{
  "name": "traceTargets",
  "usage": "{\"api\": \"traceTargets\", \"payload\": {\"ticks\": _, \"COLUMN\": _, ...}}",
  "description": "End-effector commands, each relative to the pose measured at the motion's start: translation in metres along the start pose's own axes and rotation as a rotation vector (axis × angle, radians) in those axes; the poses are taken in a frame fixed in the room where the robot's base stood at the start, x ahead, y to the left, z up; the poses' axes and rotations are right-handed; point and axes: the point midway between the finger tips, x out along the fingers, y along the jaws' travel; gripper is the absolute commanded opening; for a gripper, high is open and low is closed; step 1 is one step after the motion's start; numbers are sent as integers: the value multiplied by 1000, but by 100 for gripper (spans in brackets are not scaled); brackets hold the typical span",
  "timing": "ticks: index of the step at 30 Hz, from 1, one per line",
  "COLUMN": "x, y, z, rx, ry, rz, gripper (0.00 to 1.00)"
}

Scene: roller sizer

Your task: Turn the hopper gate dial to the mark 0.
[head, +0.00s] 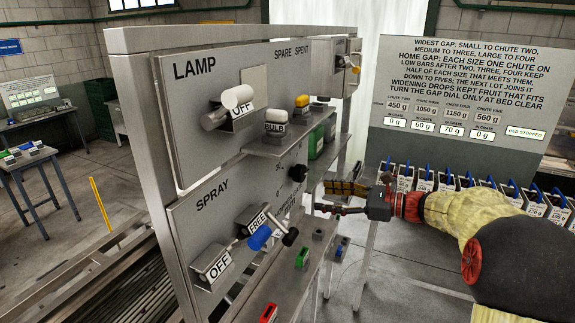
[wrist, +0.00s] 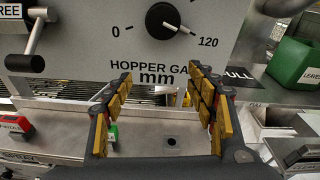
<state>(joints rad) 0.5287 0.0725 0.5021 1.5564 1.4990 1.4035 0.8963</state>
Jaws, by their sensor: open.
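The hopper gate dial is a round black knob (wrist: 163,20) on the grey panel (wrist: 90,50), above the words HOPPER GATE mm. The wrist view shows 0 at its lower left and 120 at its lower right. A pale line on the knob seems to point to the lower right, toward 120. The dial (head: 298,173) also shows at the panel's right edge in the head view. My gripper (wrist: 160,78) is open and empty, its yellow-padded fingers below and in front of the dial, not touching it. In the head view my gripper (head: 321,198) is right of the panel.
Left of the dial is a spray lever (wrist: 36,30) on its block. A green bin (wrist: 297,62) stands at the right. Below is a steel ledge (wrist: 150,140) with small coloured blocks. The head view shows a sign board (head: 460,100) reading BED STOPPED.

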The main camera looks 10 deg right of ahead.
Motion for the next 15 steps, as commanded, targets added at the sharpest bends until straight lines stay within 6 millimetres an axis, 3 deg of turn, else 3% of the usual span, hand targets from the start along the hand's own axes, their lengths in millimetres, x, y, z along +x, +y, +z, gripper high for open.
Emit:
{"api": "traceTargets", "payload": {"ticks": 1, "x": -2, "y": -9, "z": 27, "rx": 48, "ry": -68, "rz": -15, "gripper": 57}}
{"api": "traceTargets", "payload": {"ticks": 3, "x": -3, "y": -12, "z": 46, "rx": 135, "ry": -133, "rz": -16, "gripper": 57}}
{"api": "traceTargets", "payload": {"ticks": 9, "x": 0, "y": -9, "z": 52, "rx": 237, "ry": -153, "rz": 5, "gripper": 57}}
{"api": "traceTargets", "payload": {"ticks": 15, "x": 25, "y": -8, "z": 58, "rx": 238, "ry": -151, "rz": 7, "gripper": 57}}
